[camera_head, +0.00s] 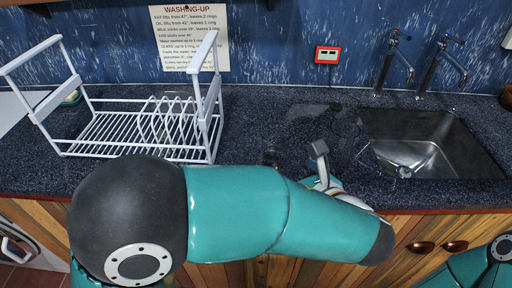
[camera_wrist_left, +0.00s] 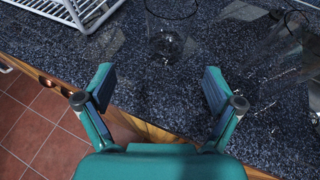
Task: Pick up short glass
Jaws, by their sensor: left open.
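A clear glass (camera_wrist_left: 168,42) stands on the dark speckled counter in the left wrist view, just beyond the gap between my left fingertips and a little right of its middle. Its upper part is near the top edge of the picture. A second clear glass (camera_wrist_left: 282,45) shows to its right, partly cut off; I cannot tell its full height. My left gripper (camera_wrist_left: 158,85) is open and empty, at the counter's front edge and apart from both glasses. In the head view my left forearm covers most of that gripper. My right gripper is out of view.
A white dish rack (camera_head: 140,123) stands on the counter at left. A metal sink (camera_head: 455,150) with two taps is at right, with an object inside. The counter (camera_wrist_left: 130,60) has a wooden front. Blue wall, sign and red socket are behind.

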